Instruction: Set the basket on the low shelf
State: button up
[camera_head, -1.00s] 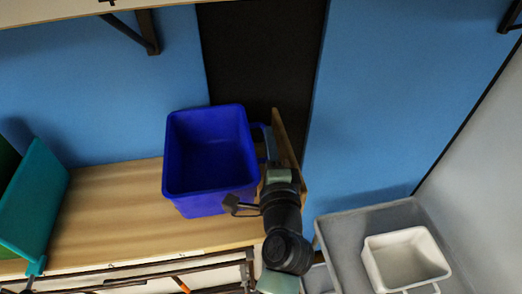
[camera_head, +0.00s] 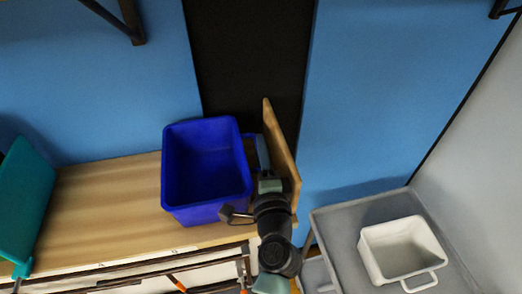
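The deep blue, open-topped basket (camera_head: 203,197) is upright and empty, over the wooden shelf (camera_head: 105,205) near its right end. I cannot tell whether its base touches the board. My gripper (camera_head: 262,152) is at the basket's right side, by the handle (camera_head: 248,139). It moves together with the basket, so it appears shut on it, though the fingertips are partly hidden.
An upright wooden end panel (camera_head: 284,150) stands just right of my gripper. A teal bin (camera_head: 25,205) is at the shelf's left, with bare board between. A grey surface (camera_head: 345,225) with a white basket (camera_head: 402,247) is at lower right.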

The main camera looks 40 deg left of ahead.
jog(key=shift+o, duration=0.6)
jog(key=shift+r, duration=0.25)
jog(key=shift+s+d+f, duration=0.15)
jog(key=shift+s+d, duration=0.1)
jog(key=b+v, duration=0.4)
jog(key=v, duration=0.6)
jog(key=shift+s+d, duration=0.45)
